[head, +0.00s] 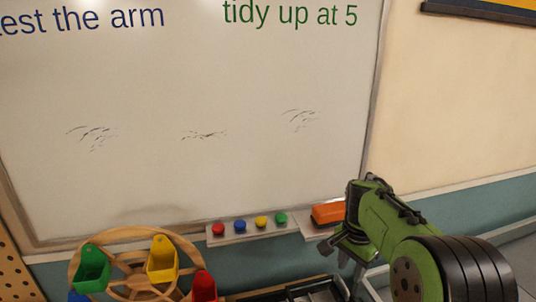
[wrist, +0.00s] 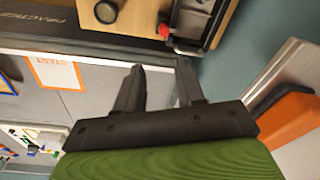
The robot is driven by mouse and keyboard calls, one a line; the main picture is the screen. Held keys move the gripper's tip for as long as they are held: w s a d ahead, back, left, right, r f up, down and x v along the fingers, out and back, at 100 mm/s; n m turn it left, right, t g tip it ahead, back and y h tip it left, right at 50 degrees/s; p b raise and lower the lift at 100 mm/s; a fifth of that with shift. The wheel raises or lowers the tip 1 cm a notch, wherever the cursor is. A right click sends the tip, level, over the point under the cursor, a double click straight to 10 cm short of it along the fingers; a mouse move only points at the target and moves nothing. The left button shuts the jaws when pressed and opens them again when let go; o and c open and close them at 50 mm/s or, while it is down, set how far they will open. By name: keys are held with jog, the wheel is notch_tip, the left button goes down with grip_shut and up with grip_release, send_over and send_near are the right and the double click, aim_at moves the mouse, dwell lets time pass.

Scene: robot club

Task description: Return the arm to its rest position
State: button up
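My green arm (head: 410,232) reaches in from the lower right of the head view and bends down at its far end. My gripper (head: 350,262) points downward in front of the whiteboard's lower right corner. In the wrist view my gripper (wrist: 160,66) shows two dark fingers standing apart with nothing between them. It is open and empty.
An orange eraser (head: 328,214) lies on the ledge close beside my gripper; an orange block also shows in the wrist view (wrist: 285,122). Several coloured magnets (head: 250,228) sit left of it. A wooden wheel with coloured buckets (head: 130,234) stands lower left. The whiteboard (head: 200,170) fills the back.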

jog(key=s+a+r+n+t, duration=0.1)
jog(key=s+a+r+n, duration=0.1)
jog(key=s+r+n, duration=0.3)
jog(key=s+a+r+t, duration=0.1)
jog(key=s+a+r, duration=0.2)
jog(key=s, duration=0.5)
jog(key=s+a+f+n+t, duration=0.1)
jog(key=s+n, duration=0.2)
jog(key=s, duration=0.3)
jog(key=s+a+f+n+t, duration=0.1)
jog(key=s+a+n, duration=0.1)
jog(key=s, duration=0.5)
jog(key=shift+f+n+t+y, duration=0.3)
jog(key=shift+n+y, duration=0.1)
jog(key=shift+n, duration=0.3)
jog(key=shift+d, duration=0.1)
